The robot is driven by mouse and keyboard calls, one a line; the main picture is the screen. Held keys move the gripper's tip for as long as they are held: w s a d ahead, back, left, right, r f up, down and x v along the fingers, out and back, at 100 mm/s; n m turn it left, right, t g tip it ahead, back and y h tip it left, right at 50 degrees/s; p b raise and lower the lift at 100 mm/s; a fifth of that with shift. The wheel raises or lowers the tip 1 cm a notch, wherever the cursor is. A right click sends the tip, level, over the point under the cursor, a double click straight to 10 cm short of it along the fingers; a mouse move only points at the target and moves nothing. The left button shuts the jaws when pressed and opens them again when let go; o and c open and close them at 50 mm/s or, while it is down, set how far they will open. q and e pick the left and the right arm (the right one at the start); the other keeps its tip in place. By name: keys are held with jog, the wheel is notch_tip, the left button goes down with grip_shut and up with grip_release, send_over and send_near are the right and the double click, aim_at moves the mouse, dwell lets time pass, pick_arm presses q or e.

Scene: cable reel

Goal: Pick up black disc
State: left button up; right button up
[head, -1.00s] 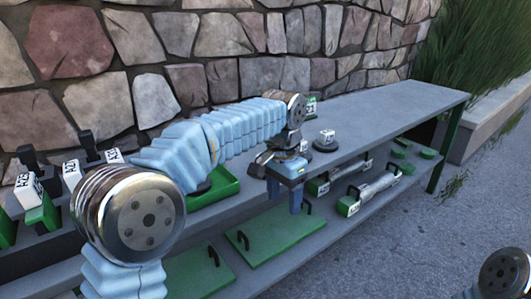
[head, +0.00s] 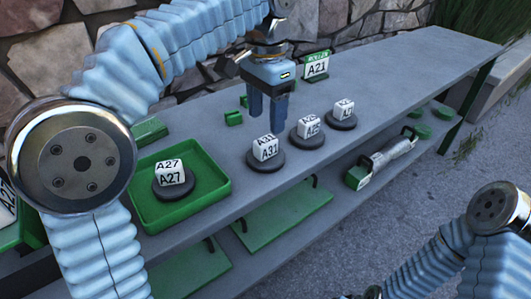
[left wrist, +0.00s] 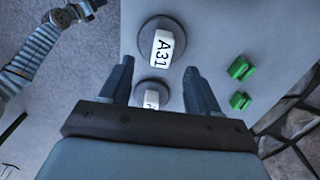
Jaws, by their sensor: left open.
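Several black discs, each with a white label block on top, are on the grey bench. The disc marked A31 (head: 265,161) stands nearest my left gripper (head: 267,120); it also shows in the left wrist view (left wrist: 148,30). A second disc (head: 307,136) and a third (head: 342,122) stand to its right. Another disc, marked A27 (head: 174,188), sits in a green tray (head: 222,188). My left gripper is open and empty, pointing down above the bench, behind A31. In the left wrist view, another disc (left wrist: 152,88) shows between the fingers (left wrist: 158,68), partly hidden. My right gripper is not visible.
A green holder with an A21 label (head: 316,66) stands at the back by the stone wall. Small green blocks (head: 233,118) lie left of my gripper. A lower shelf holds green plates (head: 282,215) and a metal cylinder (head: 385,160). The bench's far right is clear.

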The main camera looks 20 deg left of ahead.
aim_at(265, 139)
pick_arm(q)
notch_tip(265, 139, down, 8)
jog(key=shift+w+a+b, duration=0.15)
jog(key=shift+b, duration=0.45)
grip_shut()
